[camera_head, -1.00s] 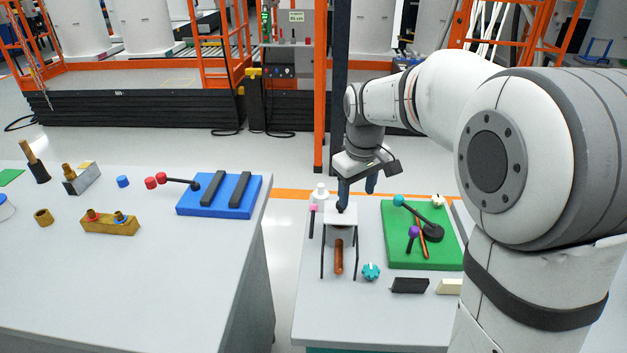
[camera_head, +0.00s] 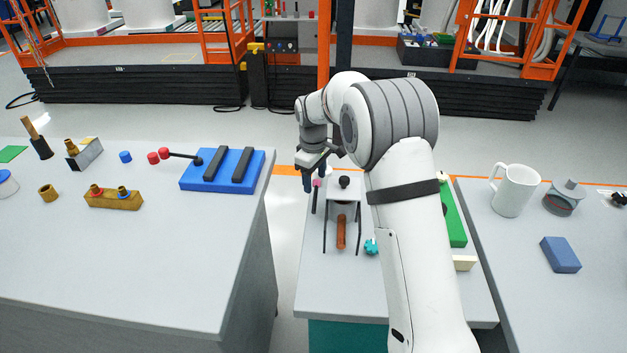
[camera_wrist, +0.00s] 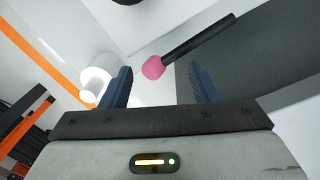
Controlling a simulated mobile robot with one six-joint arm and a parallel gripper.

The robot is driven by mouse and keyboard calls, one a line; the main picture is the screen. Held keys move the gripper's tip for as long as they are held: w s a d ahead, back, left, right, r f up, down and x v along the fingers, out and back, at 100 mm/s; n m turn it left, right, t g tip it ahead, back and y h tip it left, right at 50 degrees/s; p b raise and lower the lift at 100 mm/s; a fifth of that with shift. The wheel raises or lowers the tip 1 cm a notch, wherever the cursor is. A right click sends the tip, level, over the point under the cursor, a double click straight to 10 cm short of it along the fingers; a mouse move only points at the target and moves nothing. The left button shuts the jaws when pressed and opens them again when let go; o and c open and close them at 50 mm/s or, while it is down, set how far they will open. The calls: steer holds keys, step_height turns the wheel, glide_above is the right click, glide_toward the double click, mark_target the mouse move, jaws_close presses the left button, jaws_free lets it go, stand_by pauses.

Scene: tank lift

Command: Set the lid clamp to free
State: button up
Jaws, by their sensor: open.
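A black lever with a pink ball knob (camera_head: 316,183) is at the left edge of the middle table. In the wrist view the pink knob (camera_wrist: 153,68) shows just beyond and between my fingertips, with its black shaft running up right. My gripper (camera_head: 314,179) is open over the knob, with nothing held; its two dark blue fingers (camera_wrist: 160,84) are apart. No label marks the lid clamp, so I cannot tell for certain that this lever is it.
A small stand with a black knob (camera_head: 344,182) is close right of my gripper. A white cylinder (camera_wrist: 95,82) lies beside the left finger in the wrist view. A green board (camera_head: 453,220) is partly behind my arm. A white mug (camera_head: 514,190) stands on the right table.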

steer(key=shift+f, duration=0.75)
jaws_close()
